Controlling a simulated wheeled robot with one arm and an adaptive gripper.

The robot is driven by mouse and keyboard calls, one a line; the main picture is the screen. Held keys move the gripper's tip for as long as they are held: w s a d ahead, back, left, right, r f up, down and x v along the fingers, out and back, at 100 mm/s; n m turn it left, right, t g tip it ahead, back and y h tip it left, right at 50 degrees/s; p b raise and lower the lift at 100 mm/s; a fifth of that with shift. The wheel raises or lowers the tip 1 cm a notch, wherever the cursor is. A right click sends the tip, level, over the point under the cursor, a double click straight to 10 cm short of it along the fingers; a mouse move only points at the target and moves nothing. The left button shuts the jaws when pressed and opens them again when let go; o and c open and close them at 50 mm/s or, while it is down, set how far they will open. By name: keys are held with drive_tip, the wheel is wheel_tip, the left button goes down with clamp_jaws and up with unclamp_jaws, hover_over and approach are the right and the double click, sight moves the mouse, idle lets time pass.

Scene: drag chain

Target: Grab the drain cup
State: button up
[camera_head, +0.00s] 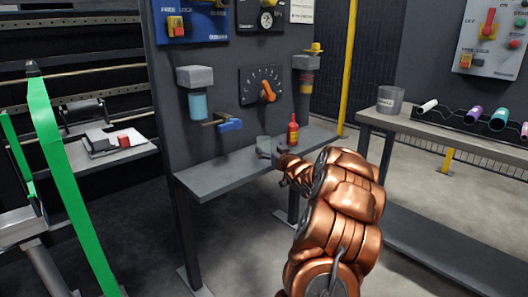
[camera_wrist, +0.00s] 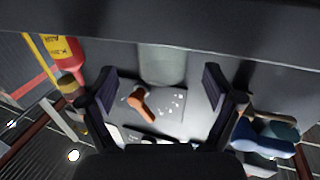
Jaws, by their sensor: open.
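A small grey cup (camera_head: 263,143), which looks like the drain cup, stands on the narrow shelf below the dial panel. In the wrist view, which is upside down, the pale cup (camera_wrist: 162,64) is centred between my fingers and slightly beyond their tips. My gripper (camera_wrist: 160,82) is open, with one dark finger on each side and nothing held. In the head view my gripper (camera_head: 273,154) is at the shelf, right by the cup, and partly hides it.
A red bottle (camera_head: 293,131) stands right of the cup, close to my arm; it also shows in the wrist view (camera_wrist: 63,62). A blue-handled valve (camera_head: 229,124) and an orange knob (camera_head: 267,92) project from the panel above. The shelf's left half (camera_head: 210,178) is clear.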

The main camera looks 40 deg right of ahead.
sight(267, 146)
drive_tip(key=shift+b+x, duration=0.4)
drive_tip(key=shift+x, duration=1.45)
drive_tip(key=shift+a, duration=0.15)
drive_tip(key=c, duration=1.2)
drive_tip(key=shift+r, duration=0.15)
wheel_tip(267, 146, up, 4)
drive_tip(key=shift+f+p, duration=0.25)
drive_tip(key=shift+p, duration=0.8)
drive_tip(key=v, duration=0.5)
drive_tip(key=p+v, duration=0.1)
drive_tip(key=v, duration=0.4)
drive_tip(key=r+p+v, duration=0.1)
drive_tip(key=v, duration=0.5)
drive_tip(key=shift+a+r, duration=0.15)
drive_tip(key=shift+a, duration=0.05)
